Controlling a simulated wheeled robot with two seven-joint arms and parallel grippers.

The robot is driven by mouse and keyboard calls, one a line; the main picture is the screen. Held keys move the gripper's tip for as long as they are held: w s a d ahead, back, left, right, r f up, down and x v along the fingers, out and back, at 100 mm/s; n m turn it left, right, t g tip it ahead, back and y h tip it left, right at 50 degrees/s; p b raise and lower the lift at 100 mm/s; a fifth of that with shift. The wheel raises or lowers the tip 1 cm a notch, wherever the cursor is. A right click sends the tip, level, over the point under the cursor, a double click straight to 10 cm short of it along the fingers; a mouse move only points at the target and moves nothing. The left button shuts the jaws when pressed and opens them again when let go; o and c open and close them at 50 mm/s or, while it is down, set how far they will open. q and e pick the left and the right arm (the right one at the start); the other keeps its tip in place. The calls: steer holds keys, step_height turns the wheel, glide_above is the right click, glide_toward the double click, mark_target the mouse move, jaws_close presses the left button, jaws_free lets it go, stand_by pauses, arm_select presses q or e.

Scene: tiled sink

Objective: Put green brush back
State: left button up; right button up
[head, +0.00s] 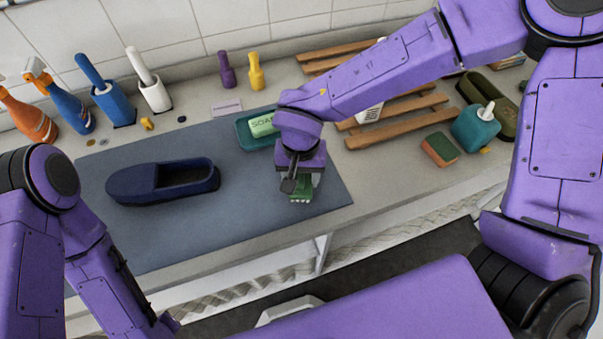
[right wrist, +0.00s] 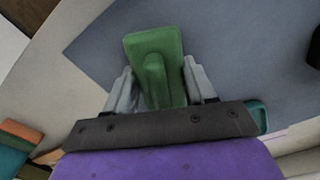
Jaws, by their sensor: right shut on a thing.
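The green brush (head: 301,194) is under my right gripper (head: 299,182), over the right part of the blue-grey mat (head: 250,222). In the right wrist view the green brush (right wrist: 155,48) shows a flat block with a raised ridge, between the two grey fingers of my right gripper (right wrist: 158,78), which is shut on it. I cannot tell whether the brush touches the mat. My left arm comes in at the lower left, but its gripper is not visible.
A dark blue shoe (head: 163,184) lies on the mat. A teal dish (head: 245,131) with green soap (head: 262,125) is behind my right gripper. Bottles and brush holders line the tiled wall. Wooden slats (head: 397,121), a sponge (head: 440,150) and a teal dispenser (head: 475,129) are right.

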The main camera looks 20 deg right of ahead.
steer(key=o, duration=1.3)
step_height(320, 180, up, 12)
steer(key=shift+s+r, duration=0.1)
